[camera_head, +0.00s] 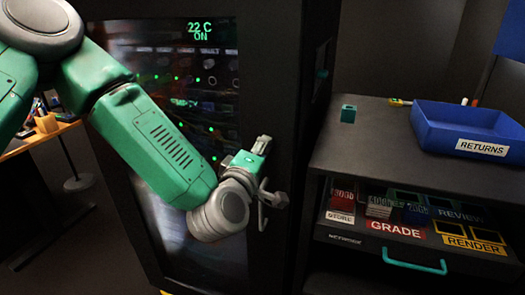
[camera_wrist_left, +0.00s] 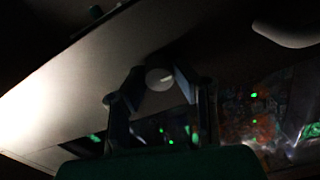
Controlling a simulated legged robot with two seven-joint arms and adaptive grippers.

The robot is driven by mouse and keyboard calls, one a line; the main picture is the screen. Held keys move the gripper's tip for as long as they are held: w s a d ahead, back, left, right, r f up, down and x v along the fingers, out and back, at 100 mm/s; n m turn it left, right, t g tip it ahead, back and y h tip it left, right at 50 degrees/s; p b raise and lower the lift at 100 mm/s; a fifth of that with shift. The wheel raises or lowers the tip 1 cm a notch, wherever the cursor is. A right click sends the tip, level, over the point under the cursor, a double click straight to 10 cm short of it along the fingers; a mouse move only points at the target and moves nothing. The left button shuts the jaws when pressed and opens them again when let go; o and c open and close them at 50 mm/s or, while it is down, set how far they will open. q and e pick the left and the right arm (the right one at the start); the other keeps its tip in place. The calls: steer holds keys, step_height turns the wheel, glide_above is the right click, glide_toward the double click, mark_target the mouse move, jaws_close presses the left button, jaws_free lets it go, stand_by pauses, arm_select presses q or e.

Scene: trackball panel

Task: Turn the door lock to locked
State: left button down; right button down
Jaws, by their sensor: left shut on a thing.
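The door lock shows in the left wrist view as a pale round knob (camera_wrist_left: 158,79) between my fingertips. My left gripper (camera_head: 270,196) reaches the right edge of the dark cabinet's glass door (camera_head: 215,100) and covers the lock there in the head view. In the left wrist view my left gripper (camera_wrist_left: 158,82) is shut on the knob, one finger on each side. I cannot tell from these views which way the lock is turned. My right gripper is in neither view.
A wooden desk (camera_head: 40,138) is at the left.

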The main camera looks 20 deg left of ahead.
arm_select(q)
steer(key=shift+s+f, duration=0.1)
steer(key=shift+f, duration=0.25)
steer(key=c, duration=1.4)
jaws_free()
steer(key=shift+c, duration=0.2)
steer(key=shift+o, duration=0.7)
steer(key=shift+w+r, duration=0.1)
steer(key=shift+w, duration=0.1)
steer(key=shift+s+r, duration=0.1)
steer(key=s, duration=0.7)
steer(key=shift+s+a, duration=0.1)
steer(key=shift+a, duration=0.05)
